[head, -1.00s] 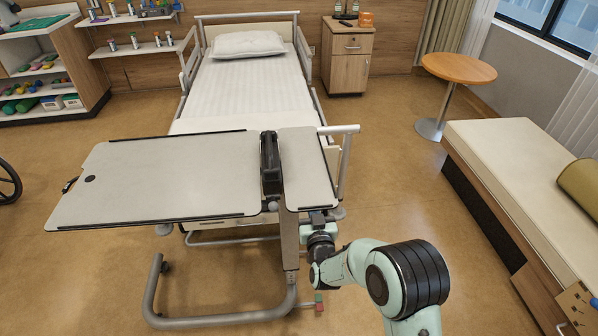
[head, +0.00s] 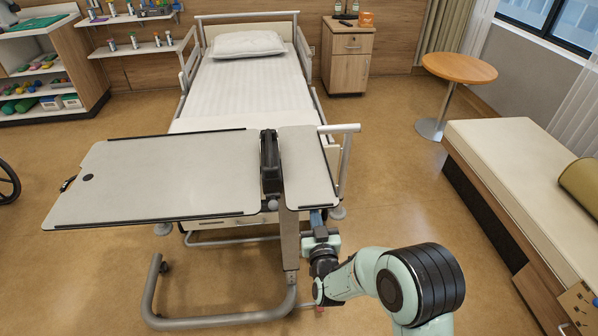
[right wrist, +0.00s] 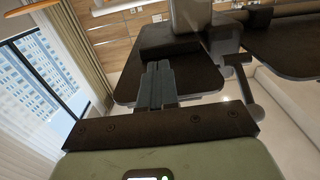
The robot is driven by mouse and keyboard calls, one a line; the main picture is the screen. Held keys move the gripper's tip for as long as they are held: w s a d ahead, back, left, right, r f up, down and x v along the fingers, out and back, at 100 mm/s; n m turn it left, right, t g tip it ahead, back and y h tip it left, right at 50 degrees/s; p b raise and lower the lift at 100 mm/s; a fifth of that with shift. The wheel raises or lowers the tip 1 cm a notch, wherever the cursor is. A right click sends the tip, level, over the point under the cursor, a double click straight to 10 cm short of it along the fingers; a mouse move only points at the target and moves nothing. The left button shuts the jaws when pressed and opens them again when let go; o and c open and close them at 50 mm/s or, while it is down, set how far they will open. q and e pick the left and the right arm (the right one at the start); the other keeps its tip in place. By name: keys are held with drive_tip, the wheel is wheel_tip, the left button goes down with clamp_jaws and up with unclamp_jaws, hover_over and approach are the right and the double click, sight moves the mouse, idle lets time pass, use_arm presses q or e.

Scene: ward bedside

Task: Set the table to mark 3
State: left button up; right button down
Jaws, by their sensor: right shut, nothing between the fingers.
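The overbed table has a large pale left panel (head: 165,180) and a small right panel (head: 308,170), with a dark hinge block (head: 270,165) between them. Both panels look roughly level over the foot of the bed. Its post (head: 290,245) goes down to a grey tube base (head: 220,318). My right gripper (head: 317,217) is just right of the post, by the near edge of the small panel. In the right wrist view its fingers (right wrist: 158,85) are together and empty, pointing at the dark underside of a panel (right wrist: 185,80). Contact cannot be told. No numbered mark is legible. My left gripper is out of view.
The bed (head: 245,90) stands behind the table. A pale couch (head: 520,165) is at the right, and a round wooden table (head: 458,68) stands beyond it. A wheelchair wheel (head: 8,183) shows at the left edge. Floor between table and couch is clear.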

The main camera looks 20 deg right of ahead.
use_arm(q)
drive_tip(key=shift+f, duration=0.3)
use_arm(e)
drive_tip(key=shift+v, duration=2.85)
drive_tip(key=shift+f, duration=0.1)
